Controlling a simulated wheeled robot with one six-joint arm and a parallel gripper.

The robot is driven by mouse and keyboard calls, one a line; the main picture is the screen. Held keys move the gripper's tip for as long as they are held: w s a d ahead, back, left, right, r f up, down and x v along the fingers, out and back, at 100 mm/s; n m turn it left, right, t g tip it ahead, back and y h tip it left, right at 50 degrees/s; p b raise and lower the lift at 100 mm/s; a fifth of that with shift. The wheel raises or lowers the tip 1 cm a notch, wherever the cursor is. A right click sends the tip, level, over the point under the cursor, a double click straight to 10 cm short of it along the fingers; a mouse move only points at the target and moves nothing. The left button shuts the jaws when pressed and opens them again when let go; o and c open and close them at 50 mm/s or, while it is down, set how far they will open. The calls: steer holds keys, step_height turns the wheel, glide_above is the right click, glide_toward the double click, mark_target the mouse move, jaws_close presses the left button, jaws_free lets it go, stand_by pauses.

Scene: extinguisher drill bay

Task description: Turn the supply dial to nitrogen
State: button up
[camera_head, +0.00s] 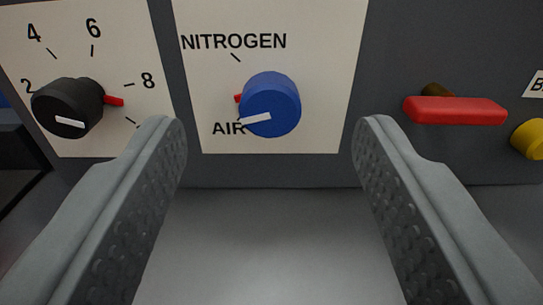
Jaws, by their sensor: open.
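The supply dial (272,101) is a round blue knob on a cream plate (320,40). The plate has the label NITROGEN (234,41) at upper left and AIR (228,128) at lower left. The knob's white pointer mark (255,118) points left and slightly down, toward AIR. A small piece of red shows at the knob's left edge. My gripper (270,130) is open, with one grey finger on each side of the picture. The dial appears between the fingertips, beyond them, and no finger appears to touch it.
A black knob (66,108) with a numbered plate is at the left. A red lever handle (455,110) and a yellow knob (530,138) are at the right. They stick out from the dark grey panel (420,45). A bare grey surface (265,240) lies below the panel.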

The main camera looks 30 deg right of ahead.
mark_target(270, 118)
steer(key=w+d, duration=0.1)
steer(key=w+d+f, duration=0.1)
steer(key=w, duration=0.1)
steer(key=w+d+f, duration=0.1)
steer(key=w, duration=0.1)
steer(key=shift+d+f, duration=0.2)
steer(key=shift+w+d, duration=0.4)
steer(key=shift+w, duration=0.2)
steer(key=c, duration=1)
